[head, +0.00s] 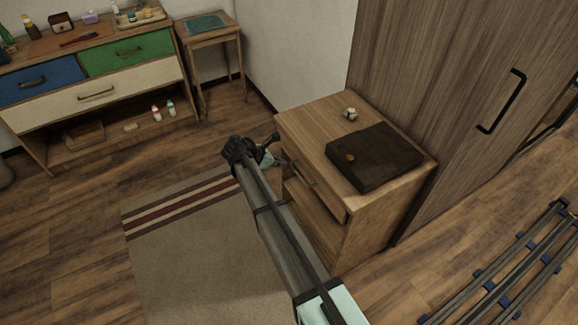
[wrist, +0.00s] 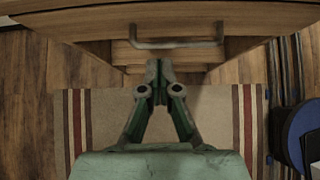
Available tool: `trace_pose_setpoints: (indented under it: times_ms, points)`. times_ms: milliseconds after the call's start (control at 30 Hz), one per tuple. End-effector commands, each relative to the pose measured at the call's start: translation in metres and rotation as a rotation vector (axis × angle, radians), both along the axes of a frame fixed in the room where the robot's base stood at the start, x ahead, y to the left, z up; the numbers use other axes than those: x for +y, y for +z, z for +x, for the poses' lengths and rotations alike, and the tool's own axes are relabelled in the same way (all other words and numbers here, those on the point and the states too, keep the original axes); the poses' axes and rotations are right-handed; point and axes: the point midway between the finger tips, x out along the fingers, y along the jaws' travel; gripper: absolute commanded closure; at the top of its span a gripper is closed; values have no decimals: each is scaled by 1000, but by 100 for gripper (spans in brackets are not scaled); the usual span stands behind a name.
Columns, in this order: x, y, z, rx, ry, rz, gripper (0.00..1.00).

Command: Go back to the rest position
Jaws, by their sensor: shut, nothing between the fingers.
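My gripper (wrist: 158,68) is shut and empty in the wrist view, its two green fingers meeting just below a drawer handle (wrist: 177,43) in the picture. A gap between fingertips and handle cannot be judged. In the head view my gripper (head: 272,143) is small and partly hidden by its own wrist, beside the front of the wooden drawer cabinet (head: 312,122). The cabinet's upper drawer front stands out past the lower part.
A dark flat case (head: 375,160) and a small white object (head: 350,114) lie on the cabinet. A tall wardrobe (head: 440,90) stands right of it. A striped rug (head: 190,260) covers clear floor. A dresser (head: 110,85) and a small side table (head: 208,30) stand at the back left.

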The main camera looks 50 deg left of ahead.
Motion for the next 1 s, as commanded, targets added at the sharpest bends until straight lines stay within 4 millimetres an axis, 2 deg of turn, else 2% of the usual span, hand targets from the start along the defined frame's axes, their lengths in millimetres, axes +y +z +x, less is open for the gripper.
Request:
trace_pose_setpoints:
  times_ms: [100,300,533,733,767,867,1000]
  points:
    - [3,13,-15,0,1,1,100]
    - [6,28,-28,0,1,1,100]
    - [7,32,-31,-6,-30,31,100]
    - [5,24,-42,14,-204,233,100]
    - [0,22,-46,26,-242,274,100]
    - [-31,-8,-60,79,-399,392,100]
    - [-96,-58,-45,128,-656,493,100]
